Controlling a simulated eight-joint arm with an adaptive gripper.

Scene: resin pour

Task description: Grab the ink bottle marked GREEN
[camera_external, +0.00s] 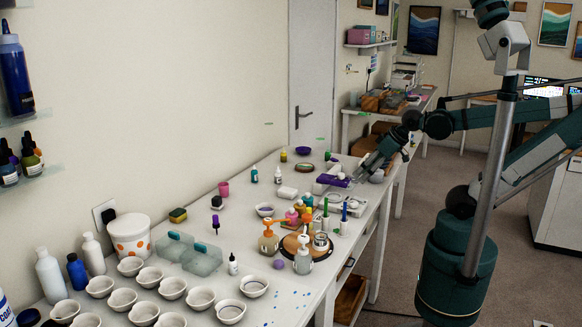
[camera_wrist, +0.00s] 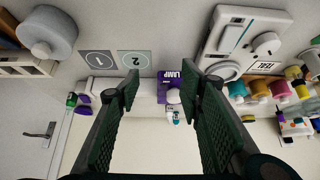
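No label reading GREEN is legible in either view. In the wrist view a small white bottle with a teal band (camera_wrist: 175,117) shows between my fingers, beyond a purple box (camera_wrist: 168,78). My gripper (camera_wrist: 161,84) is open with nothing between its fingers. In the external view my gripper (camera_external: 366,168) is over the table's right side, near the purple box (camera_external: 332,181).
Pump bottles (camera_external: 268,240) stand on a round board nearer the front. Several white cups (camera_external: 172,288) fill the front left.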

